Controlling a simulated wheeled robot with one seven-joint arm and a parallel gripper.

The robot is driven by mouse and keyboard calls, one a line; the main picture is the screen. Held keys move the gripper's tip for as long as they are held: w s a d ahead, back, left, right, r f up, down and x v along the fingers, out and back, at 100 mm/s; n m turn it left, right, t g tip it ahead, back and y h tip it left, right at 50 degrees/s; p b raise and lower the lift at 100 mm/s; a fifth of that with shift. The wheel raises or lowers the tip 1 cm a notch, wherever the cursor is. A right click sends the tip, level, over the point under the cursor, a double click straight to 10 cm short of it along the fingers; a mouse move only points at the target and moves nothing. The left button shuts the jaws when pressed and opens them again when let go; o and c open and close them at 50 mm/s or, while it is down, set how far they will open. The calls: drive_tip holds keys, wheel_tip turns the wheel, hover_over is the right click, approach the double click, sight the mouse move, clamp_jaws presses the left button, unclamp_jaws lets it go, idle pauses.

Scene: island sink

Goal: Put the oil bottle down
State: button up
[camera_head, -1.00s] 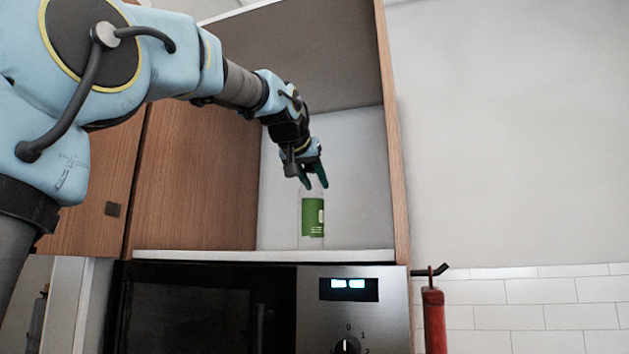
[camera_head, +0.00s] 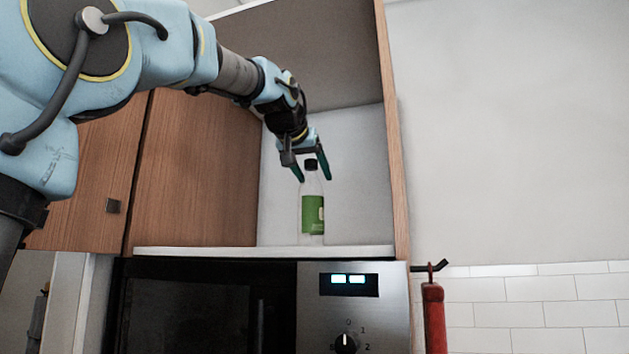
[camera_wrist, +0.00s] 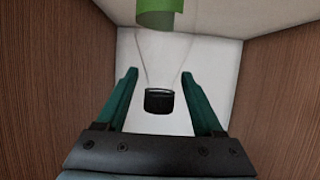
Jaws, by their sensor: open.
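The oil bottle (camera_head: 313,212) stands upright on the white shelf (camera_head: 230,252) of the open cabinet. It is clear, with a green label and a black cap. My gripper (camera_head: 312,178) is open around the level of the cap, with one green finger on each side. In the wrist view, the black cap of the oil bottle (camera_wrist: 159,101) shows between the two spread fingers of my gripper (camera_wrist: 160,85), with a gap on both sides. The green label shows at the top of that view.
The cabinet's right side panel (camera_head: 393,130) stands close to the right of my gripper. A microwave (camera_head: 205,310) sits below the shelf, and a red cylinder (camera_head: 434,315) hangs at the right.

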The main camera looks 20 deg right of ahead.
drive_tip(key=b+v, duration=0.2)
drive_tip(key=v, duration=0.8)
drive_tip(key=shift+b, duration=0.35)
drive_tip(key=shift+s+a, duration=0.1)
